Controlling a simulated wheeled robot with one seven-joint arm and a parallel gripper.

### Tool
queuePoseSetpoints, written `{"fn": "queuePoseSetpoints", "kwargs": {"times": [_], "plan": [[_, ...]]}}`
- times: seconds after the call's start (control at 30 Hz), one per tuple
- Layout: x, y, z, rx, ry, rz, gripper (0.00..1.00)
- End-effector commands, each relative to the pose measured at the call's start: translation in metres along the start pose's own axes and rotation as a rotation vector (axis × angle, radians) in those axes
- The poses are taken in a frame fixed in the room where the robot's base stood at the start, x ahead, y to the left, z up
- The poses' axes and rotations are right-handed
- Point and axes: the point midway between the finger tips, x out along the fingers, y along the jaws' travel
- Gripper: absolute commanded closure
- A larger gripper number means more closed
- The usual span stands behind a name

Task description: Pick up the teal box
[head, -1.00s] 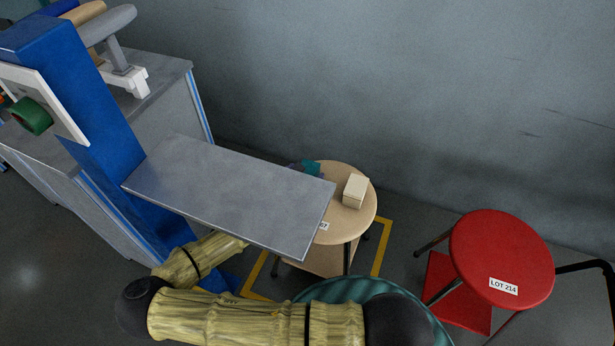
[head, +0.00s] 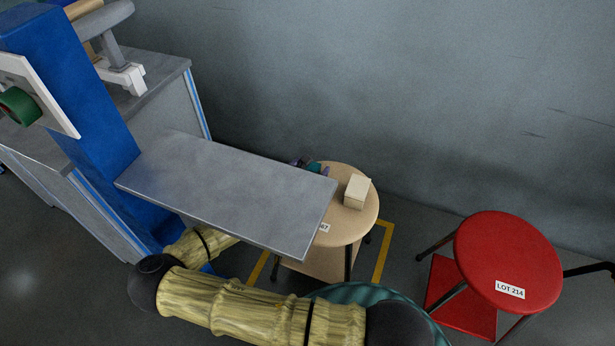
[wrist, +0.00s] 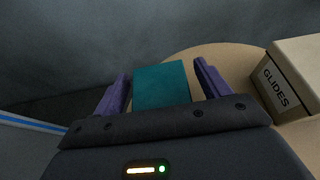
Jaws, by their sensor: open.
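The teal box (wrist: 161,86) sits on the round wooden stool (wrist: 228,60). In the wrist view it lies between the two purple fingers of my open gripper (wrist: 162,70), with a gap showing on each side. The near part of the box is hidden by the gripper body. In the head view only a small part of the teal box (head: 314,168) shows behind the grey shelf plate, with a bit of my gripper (head: 298,163) at its left. The stool top (head: 345,226) is partly covered by the plate there.
A cream box (head: 356,191) marked GLIDES stands on the stool, right of the teal box. The grey plate (head: 225,190) on a blue column (head: 75,95) hangs over the stool's left side. A red stool (head: 508,255) stands at right. The wall is close behind.

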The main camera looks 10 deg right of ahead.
Motion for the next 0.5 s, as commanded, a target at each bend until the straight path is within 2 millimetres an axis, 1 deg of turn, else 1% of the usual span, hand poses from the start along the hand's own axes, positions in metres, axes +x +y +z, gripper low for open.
{"fn": "queuePoseSetpoints", "kwargs": {"times": [0.07, 0.1, 0.27, 0.3, 0.33, 0.5], "plan": [[-0.0001, -0.0001, -0.0001, 0.0, 0.0, 0.0, 0.27], [-0.0001, -0.0001, -0.0001, 0.0, 0.0, 0.0, 0.34], [-0.0001, -0.0001, -0.0001, 0.0, 0.0, 0.0, 0.66], [-0.0001, -0.0001, -0.0001, 0.0, 0.0, 0.0, 0.74], [-0.0001, -0.0001, -0.0001, 0.0, 0.0, 0.0, 0.77], [-0.0002, 0.0, 0.0002, 0.0, 0.0, 0.0, 0.77]]}}
